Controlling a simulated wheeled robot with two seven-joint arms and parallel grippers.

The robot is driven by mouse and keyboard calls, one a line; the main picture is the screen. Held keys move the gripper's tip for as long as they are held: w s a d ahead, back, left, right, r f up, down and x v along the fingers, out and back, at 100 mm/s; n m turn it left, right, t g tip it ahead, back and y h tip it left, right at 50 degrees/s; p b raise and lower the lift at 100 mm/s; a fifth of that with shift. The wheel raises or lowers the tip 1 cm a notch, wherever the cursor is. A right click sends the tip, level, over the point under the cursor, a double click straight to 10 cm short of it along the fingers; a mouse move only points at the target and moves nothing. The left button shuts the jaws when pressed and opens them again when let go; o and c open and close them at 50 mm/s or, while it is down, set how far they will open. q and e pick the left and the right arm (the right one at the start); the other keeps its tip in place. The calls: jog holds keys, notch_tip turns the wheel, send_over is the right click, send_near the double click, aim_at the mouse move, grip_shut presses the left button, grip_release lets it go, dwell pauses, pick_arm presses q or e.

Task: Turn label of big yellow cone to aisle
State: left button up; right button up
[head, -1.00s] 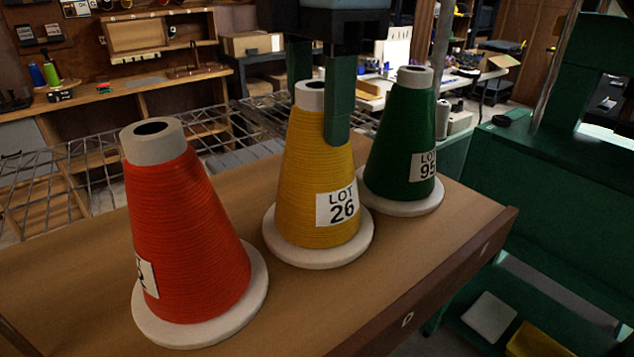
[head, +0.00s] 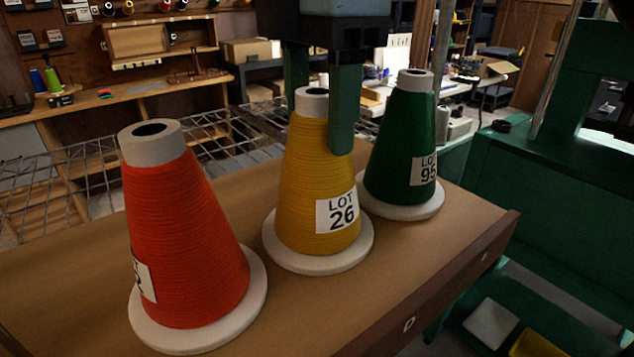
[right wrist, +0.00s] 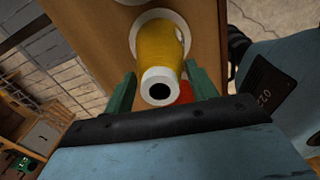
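The big yellow cone (head: 305,175) stands upright on its pale round base between two other cones on a wooden shelf top (head: 420,250). Its white label (head: 337,211), reading LOT 26, faces the head camera and slightly right. My right gripper (head: 320,118) points down from above with one finger on each side of the cone's upper part. In the right wrist view the yellow cone (right wrist: 160,42) stands between the two spread fingers, with narrow gaps beside its grey top. The left finger's tip is hidden behind the cone in the head view. My left gripper is not in view.
An orange-red cone (head: 185,245) with a partly seen label stands at left front. A green cone (head: 400,145) labelled LOT 95 stands close at right behind. A brown front edge (head: 450,290) bounds the shelf. A wire rack (head: 75,175) lies behind it.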

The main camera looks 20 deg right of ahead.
jog(key=shift+o, duration=1.2)
